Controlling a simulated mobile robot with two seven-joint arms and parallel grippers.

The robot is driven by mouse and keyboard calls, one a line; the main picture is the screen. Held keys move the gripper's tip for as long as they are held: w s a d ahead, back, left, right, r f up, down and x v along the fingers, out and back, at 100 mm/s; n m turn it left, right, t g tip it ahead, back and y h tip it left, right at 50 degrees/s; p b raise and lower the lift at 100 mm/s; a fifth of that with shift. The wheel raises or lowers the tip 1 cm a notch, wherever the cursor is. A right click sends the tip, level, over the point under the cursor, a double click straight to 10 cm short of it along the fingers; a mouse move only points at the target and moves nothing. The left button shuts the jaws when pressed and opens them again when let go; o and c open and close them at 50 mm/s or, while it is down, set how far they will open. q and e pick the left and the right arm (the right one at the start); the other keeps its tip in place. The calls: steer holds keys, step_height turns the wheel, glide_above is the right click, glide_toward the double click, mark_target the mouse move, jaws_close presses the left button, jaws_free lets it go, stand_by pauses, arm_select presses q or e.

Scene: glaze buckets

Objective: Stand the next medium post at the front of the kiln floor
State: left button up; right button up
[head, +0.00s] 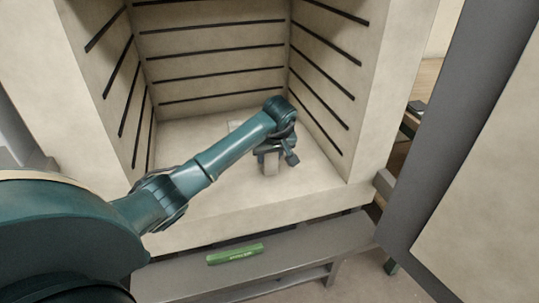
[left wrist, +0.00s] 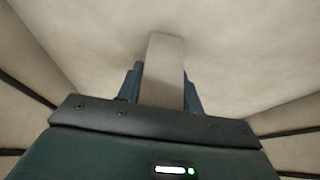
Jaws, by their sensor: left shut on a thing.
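My left gripper (head: 271,156) is inside the kiln, low over the front right part of the kiln floor (head: 318,178). It is shut on a pale, square-sided post (head: 271,166), which points down and looks upright. In the left wrist view the post (left wrist: 165,62) sits between the two blue fingers, and its far end is at or close to the pale floor. I cannot tell for sure whether it touches. A small pale piece (head: 235,125), partly hidden by my arm, shows farther back on the floor. My right gripper is not in view.
The kiln's side and back walls (head: 215,50) carry dark horizontal slots. The open kiln door (head: 480,160) stands at the right. A grey bench (head: 290,270) runs below the kiln mouth with a green bar (head: 235,254) on it. The front left of the floor is clear beyond my arm.

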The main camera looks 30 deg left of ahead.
arm_select(q)
steer(key=shift+f, duration=0.1)
steer(key=o, duration=1.2)
steer(key=shift+s+d+r, duration=0.1)
steer(key=shift+r, duration=0.4)
steer(key=v, duration=1.1)
steer(key=shift+p, duration=0.45)
